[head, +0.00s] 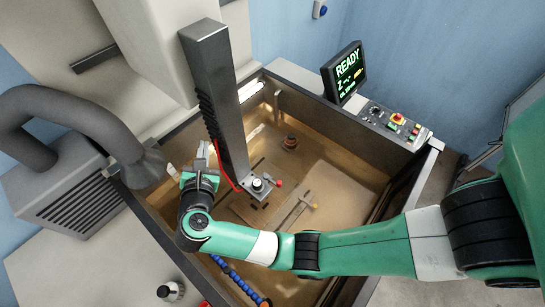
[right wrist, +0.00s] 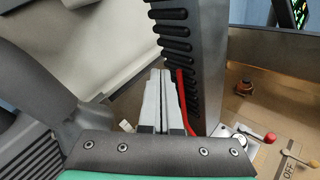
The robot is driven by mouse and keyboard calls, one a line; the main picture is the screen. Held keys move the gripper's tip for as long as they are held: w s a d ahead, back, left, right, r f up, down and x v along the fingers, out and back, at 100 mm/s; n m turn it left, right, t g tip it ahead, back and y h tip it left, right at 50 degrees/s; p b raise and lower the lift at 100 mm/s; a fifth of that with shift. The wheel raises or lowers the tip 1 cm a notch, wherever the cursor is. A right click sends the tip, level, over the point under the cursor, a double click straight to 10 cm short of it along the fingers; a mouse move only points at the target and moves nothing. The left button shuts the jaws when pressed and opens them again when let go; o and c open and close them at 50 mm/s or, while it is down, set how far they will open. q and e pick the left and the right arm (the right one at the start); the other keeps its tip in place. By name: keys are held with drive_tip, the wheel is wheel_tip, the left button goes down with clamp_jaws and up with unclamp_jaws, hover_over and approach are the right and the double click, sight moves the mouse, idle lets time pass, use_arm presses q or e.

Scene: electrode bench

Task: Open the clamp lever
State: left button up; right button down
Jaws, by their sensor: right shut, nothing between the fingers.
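A short lever with a red knob (head: 278,183) sits on the metal block at the foot of the dark column (head: 215,105), which looks like the clamp lever. The knob also shows in the right wrist view (right wrist: 270,138), at the lower right. My right gripper (head: 205,150) is just left of the column, apart from the lever. In the right wrist view its pale fingers (right wrist: 163,78) are together and empty, pointing up beside a red cable (right wrist: 183,100). My left gripper does not show.
The tank (head: 160,243) has raised walls around the work area. A grey extraction hose (head: 75,105) is at the left. Inside lie a round brown part (head: 290,142) and a blue ribbed hose (head: 240,282). A control panel (head: 385,120) is on the right rim.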

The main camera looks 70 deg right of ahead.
drive_tip(key=s+a+f+m+g+y+p, duration=0.1)
drive_tip(key=s+a+f+m+g+y, duration=0.15)
drive_tip(key=s+f+g, duration=0.4)
drive_tip(key=s+a+f+m+g+y+p, duration=0.1)
drive_tip(key=s+a+f+g+y, duration=0.15)
drive_tip(key=s+f, duration=0.7)
use_arm(q)
drive_tip(key=b, duration=0.2)
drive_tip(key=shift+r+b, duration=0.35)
use_arm(e)
drive_tip(key=d+r+x, duration=0.1)
drive_tip(key=d+x, duration=0.1)
drive_tip(key=x, duration=1)
drive_tip(key=shift+w+d+r, duration=0.2)
drive_tip(key=shift+w, duration=0.1)
